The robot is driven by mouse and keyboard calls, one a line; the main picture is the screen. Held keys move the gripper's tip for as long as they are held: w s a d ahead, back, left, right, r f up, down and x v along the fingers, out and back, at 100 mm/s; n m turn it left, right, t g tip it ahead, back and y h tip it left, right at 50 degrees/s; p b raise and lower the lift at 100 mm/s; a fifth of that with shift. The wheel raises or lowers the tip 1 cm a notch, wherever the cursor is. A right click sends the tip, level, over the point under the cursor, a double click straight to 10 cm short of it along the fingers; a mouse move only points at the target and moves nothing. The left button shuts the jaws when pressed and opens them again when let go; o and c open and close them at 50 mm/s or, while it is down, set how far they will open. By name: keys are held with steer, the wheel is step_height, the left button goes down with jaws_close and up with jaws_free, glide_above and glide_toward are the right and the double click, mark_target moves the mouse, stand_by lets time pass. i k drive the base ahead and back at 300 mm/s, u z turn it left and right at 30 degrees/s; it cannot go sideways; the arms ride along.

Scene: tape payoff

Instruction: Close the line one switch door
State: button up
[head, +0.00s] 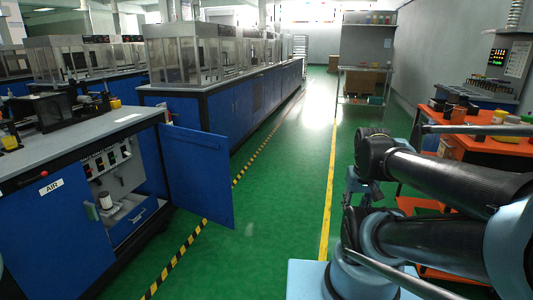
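The blue switch door (197,177) stands wide open, swung out to the right of its cabinet over the green floor. The blue cabinet (48,232) is at the left, with its open compartment (112,180) showing a panel of switches, a white cylinder and a blue drawer front. My arm is folded at the right, well apart from the door. A small dark part that looks like my gripper (361,188) shows between the arm links, partly hidden. I cannot make out its fingers or whether it is open.
A yellow-and-black striped line (205,221) runs along the floor past the door. The green aisle (283,185) between the door and my arm is clear. A long blue machine line (235,108) stands behind. Orange workbenches (480,148) stand at the right.

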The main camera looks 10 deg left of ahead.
mark_target(198, 165)
steer(key=u, duration=0.05)
steer(key=i, duration=3.9)
steer(key=u, duration=3.15)
